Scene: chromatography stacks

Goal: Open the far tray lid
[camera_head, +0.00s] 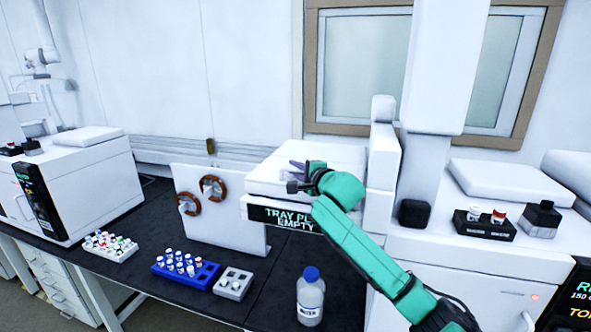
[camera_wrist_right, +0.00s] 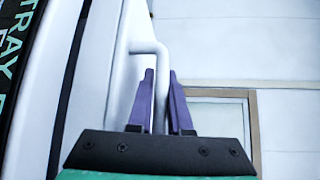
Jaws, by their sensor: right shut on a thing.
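The white tray unit (camera_head: 262,190) stands at the back middle of the bench, with a dark label reading "TRAY P… EMPTY" (camera_head: 284,217) on its front. Its white lid (camera_head: 338,155) lies on top and looks down. My right gripper (camera_head: 296,166) is at the lid, its green arm reaching across from the lower right. In the right wrist view, the purple fingers (camera_wrist_right: 165,100) are on either side of a thin white bent handle (camera_wrist_right: 160,65) and are shut on it. The grip hides part of the handle. My left gripper is in neither view.
A white panel with two brown rings (camera_head: 213,188) stands left of the tray unit. A blue vial rack (camera_head: 206,279), a grey rack (camera_head: 233,284) and a blue-capped bottle (camera_head: 310,297) stand in front. A white instrument (camera_head: 470,262) fills the right.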

